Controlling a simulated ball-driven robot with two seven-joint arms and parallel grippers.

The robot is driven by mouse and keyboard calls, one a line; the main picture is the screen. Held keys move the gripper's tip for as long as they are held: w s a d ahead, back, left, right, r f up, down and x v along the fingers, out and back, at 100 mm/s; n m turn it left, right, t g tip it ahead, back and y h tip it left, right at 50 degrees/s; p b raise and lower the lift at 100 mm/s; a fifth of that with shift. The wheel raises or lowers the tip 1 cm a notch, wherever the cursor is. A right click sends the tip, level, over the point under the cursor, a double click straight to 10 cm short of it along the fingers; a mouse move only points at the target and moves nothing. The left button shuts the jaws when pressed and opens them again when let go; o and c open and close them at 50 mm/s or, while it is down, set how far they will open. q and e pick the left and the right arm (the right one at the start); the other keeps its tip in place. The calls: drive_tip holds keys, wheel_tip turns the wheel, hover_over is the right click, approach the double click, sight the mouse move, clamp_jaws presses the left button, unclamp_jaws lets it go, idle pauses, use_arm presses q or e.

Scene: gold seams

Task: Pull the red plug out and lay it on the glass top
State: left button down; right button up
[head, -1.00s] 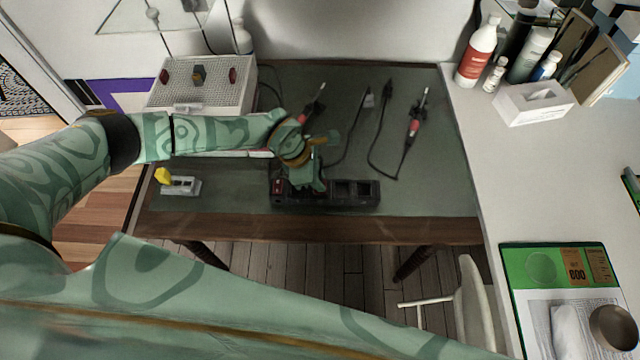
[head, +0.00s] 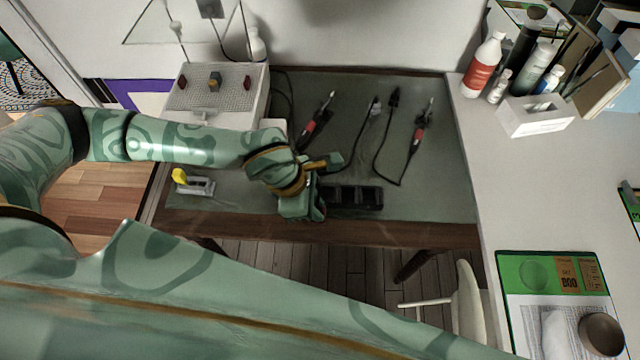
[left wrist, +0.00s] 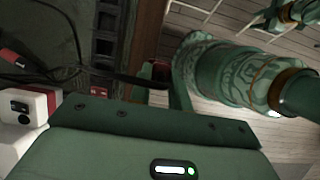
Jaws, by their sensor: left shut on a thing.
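My left gripper (head: 303,207) is at the front edge of the desk, by the left end of the black power strip (head: 355,198). In the left wrist view the gripper (left wrist: 155,80) is shut on the dark red plug (left wrist: 160,69), mostly covered by the fingers. There the plug shows over the brown wooden edge, beside the strip (left wrist: 106,45) and apparently clear of its sockets. The grey-green glass top (head: 430,195) lies under the strip and tools.
A white perforated box (head: 215,95) stands at the back left. A grey piece with a yellow part (head: 195,184) lies at the front left. Two red-and-black corded tools (head: 317,122) (head: 420,128) lie behind the strip. Glass is bare at the front right.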

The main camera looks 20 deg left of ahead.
use_arm(q)
drive_tip(key=shift+s+d+r, duration=0.1)
drive_tip(key=shift+s+r, duration=0.15)
drive_tip(key=shift+s, duration=0.25)
drive_tip(key=shift+s+r+p, duration=0.3)
drive_tip(key=shift+r+p, duration=0.15)
drive_tip(key=shift+r, duration=0.1)
drive_tip(key=shift+r+p, duration=1.8)
drive_tip(key=shift+r, duration=0.25)
